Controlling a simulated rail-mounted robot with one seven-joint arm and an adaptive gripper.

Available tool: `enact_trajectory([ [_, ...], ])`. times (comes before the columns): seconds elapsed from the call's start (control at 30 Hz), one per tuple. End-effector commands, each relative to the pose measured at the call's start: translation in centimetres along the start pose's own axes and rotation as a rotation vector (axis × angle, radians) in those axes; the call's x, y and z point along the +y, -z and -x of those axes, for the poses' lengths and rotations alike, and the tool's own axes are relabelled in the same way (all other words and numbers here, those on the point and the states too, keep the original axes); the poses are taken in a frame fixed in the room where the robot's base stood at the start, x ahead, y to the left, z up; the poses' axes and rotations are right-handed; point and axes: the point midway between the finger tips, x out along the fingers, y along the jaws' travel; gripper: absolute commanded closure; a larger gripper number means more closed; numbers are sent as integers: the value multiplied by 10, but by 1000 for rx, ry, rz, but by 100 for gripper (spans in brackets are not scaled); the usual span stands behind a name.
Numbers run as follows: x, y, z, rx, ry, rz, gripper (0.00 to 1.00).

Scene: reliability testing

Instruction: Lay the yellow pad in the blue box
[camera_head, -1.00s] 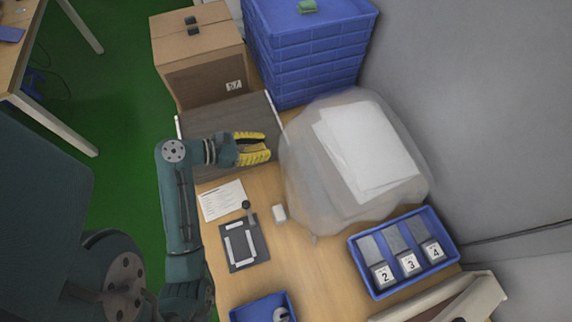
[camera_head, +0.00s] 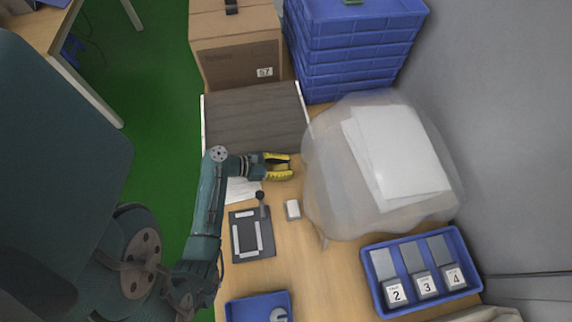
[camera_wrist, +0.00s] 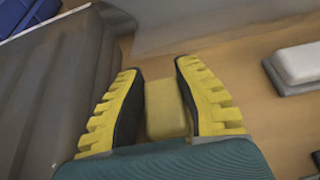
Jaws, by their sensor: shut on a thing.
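My gripper (camera_head: 283,166), with yellow ribbed fingers, is over the table between the dark panel and the white block. In the wrist view its fingers (camera_wrist: 160,85) are shut on a small yellow pad (camera_wrist: 166,110) between them. The pad is not clear in the head view. A small blue box (camera_head: 233,310) with a grey round part in it is at the bottom edge, partly cut off. A larger blue box (camera_head: 374,290) at lower right holds grey pieces labelled 2, 3 and 4. I cannot tell which box the task names.
A large clear bag with white sheets (camera_head: 395,155) bulges just right of my gripper. Blue stacked crates (camera_head: 350,45) and a cardboard box (camera_head: 235,55) stand behind. A dark fixture (camera_head: 252,235) and small white block (camera_head: 293,209) lie nearer. Bare table lies between fixture and larger box.

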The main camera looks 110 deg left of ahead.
Motion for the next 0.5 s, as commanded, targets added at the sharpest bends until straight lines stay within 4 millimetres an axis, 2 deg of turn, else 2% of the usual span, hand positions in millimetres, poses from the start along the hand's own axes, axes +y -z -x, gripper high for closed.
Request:
enact_trajectory([
  [0.2,0,4,-2,0,0,0,98],
  [0.23,0,2,-1,0,0,0,62],
  [0.3,0,2,-1,0,0,0,48],
  [0.5,0,2,-1,0,1,0,46],
])
